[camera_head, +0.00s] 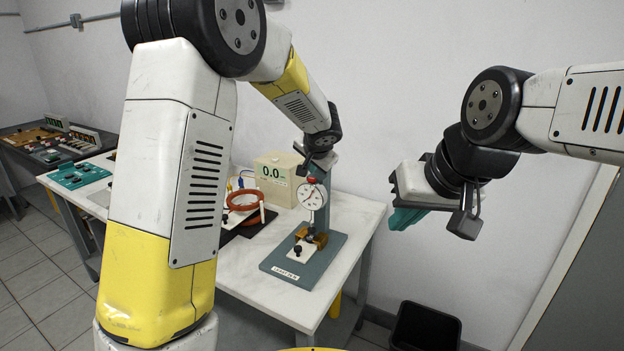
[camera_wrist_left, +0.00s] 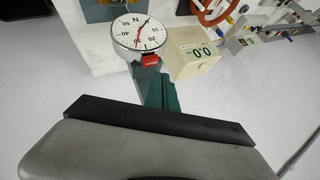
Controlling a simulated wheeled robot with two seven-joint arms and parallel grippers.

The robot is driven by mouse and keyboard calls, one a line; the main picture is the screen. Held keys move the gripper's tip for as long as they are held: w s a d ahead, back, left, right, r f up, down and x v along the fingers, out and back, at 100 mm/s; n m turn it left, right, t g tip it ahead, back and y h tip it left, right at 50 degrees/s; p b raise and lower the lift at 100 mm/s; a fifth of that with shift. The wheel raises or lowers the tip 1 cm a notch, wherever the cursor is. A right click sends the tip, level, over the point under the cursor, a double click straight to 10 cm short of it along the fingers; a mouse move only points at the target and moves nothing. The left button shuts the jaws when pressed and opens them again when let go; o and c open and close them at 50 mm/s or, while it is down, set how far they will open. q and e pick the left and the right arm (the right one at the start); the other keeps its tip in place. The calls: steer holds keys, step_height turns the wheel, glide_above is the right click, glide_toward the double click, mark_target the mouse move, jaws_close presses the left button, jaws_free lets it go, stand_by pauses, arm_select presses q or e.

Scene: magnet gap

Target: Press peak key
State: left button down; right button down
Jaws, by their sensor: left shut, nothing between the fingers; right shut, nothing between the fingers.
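A round white force dial marked N (camera_head: 313,196) hangs on a grey-green stand (camera_head: 316,267) on the white bench. It also shows in the left wrist view (camera_wrist_left: 138,32). A small red key (camera_wrist_left: 150,60) sits at the dial's rim; its lettering is too small to read for certain. My left gripper (camera_head: 303,168) is shut and empty, just above the dial. In the left wrist view its dark green fingers (camera_wrist_left: 152,74) end close to the red key; I cannot tell whether they touch it. My right gripper (camera_head: 402,219) is shut and empty, in the air right of the bench.
A cream box (camera_head: 274,178) reading 0.0 stands behind the dial, left of the stand. A red-orange ring (camera_head: 243,200) lies left of the stand. My left arm hides part of the bench. A black bin (camera_head: 425,328) stands on the floor at right.

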mark_target(312, 180)
arm_select(q)
steer(key=shift+f, duration=0.1)
stand_by(0.7)
steer(key=shift+f, duration=0.35)
steer(key=shift+f, duration=0.45)
stand_by(0.6)
stand_by(0.3)
steer(key=shift+r, duration=0.9)
steer(key=shift+r, duration=2.5)
steer(key=shift+s+a, duration=0.1)
